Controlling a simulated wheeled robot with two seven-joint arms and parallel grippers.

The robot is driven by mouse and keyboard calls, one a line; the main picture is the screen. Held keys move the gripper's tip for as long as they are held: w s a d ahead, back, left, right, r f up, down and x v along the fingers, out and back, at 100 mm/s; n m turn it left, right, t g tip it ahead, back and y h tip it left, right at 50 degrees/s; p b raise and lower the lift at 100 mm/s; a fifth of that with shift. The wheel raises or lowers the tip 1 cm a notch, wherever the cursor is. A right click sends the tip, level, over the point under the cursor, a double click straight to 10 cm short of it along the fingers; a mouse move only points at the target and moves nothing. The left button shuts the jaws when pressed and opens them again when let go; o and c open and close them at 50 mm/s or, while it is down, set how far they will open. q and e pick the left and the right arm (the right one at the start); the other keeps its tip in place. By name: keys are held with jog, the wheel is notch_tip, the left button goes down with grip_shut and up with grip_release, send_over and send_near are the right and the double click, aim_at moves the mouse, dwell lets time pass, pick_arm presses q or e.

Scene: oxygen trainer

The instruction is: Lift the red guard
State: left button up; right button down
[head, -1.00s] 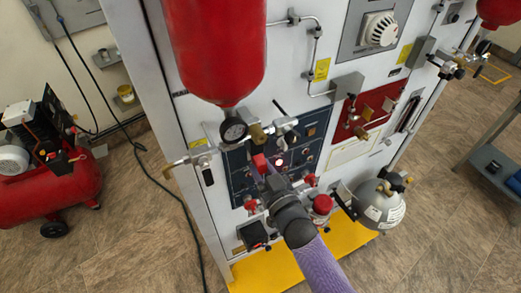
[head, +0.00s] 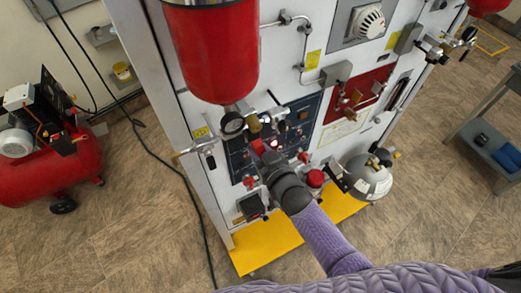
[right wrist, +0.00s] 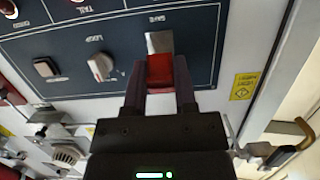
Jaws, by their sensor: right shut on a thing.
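The red guard (right wrist: 160,72) shows in the right wrist view on the dark blue panel (right wrist: 205,55), below the word SAFE. A pale metallic part shows at its upper end. My right gripper (right wrist: 160,85) has one finger on each side of the guard and is shut on it. In the head view the red guard (head: 257,146) is a small red patch at the tip of my right gripper (head: 262,153), and my wrist hides part of the panel. I cannot tell the guard's exact tilt. My left gripper is not in view.
A grey tank (head: 368,178) is at the right.

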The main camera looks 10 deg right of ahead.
jog(key=shift+c, duration=2.2)
grip_release()
jog(key=p+v, duration=0.1)
jog(key=v, duration=0.9)
jog(key=shift+p, duration=0.35)
jog(key=shift+f, duration=0.1)
